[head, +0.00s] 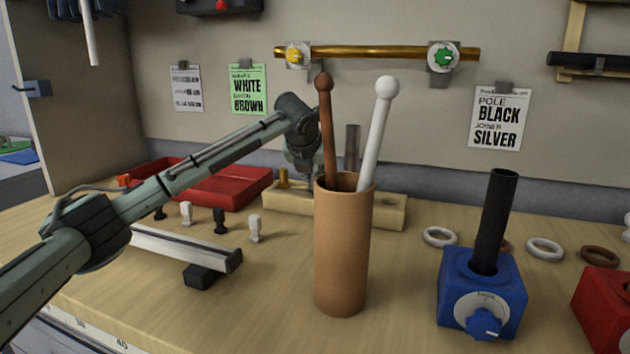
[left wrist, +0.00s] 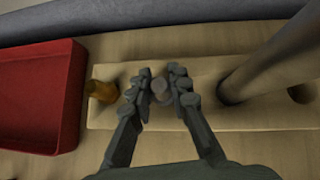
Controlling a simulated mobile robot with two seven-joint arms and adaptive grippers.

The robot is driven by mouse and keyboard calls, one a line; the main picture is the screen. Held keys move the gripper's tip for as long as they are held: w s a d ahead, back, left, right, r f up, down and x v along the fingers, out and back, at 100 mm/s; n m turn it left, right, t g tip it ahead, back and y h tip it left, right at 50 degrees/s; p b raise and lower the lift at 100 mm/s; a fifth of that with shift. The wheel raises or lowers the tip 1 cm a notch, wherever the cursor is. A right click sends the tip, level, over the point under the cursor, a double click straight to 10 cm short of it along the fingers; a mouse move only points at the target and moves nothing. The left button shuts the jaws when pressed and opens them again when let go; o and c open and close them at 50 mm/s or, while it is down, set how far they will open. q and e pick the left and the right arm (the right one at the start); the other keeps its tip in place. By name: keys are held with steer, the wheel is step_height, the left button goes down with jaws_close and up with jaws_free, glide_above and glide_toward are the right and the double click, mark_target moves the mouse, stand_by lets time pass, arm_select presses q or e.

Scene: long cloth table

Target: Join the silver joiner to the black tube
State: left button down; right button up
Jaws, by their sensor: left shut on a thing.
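The black tube (head: 495,222) stands upright, slightly tilted, in a blue clamp block (head: 468,285) with a blue knob, at the right of the head view. My left gripper (head: 308,178) reaches down to a pale wooden block (head: 390,211) behind the brown cup. In the left wrist view my left gripper (left wrist: 160,78) is shut on a small grey peg, the silver joiner (left wrist: 160,89), at the wooden block. I cannot tell whether the joiner is still seated in the block. A brass joiner (left wrist: 101,91) stands left of it. My right gripper is not in view.
A brown cup (head: 343,250) holding a brown rod and a white rod stands in front of the wooden block. A grey post (head: 352,146) rises from the block. A red tray (head: 222,183) lies to the left. Rings and a red block (head: 605,305) are at the right.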

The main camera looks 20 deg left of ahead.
arm_select(q)
steer(key=r, duration=0.4)
steer(key=shift+s+a, duration=0.15)
steer(key=shift+s, duration=0.15)
steer(key=s+a+r, duration=0.4)
steer(key=s+r, duration=0.2)
steer(key=s, duration=0.4)
steer(key=shift+a+r+b, duration=0.15)
steer(key=shift+a+b, duration=0.15)
steer(key=shift+b, duration=0.15)
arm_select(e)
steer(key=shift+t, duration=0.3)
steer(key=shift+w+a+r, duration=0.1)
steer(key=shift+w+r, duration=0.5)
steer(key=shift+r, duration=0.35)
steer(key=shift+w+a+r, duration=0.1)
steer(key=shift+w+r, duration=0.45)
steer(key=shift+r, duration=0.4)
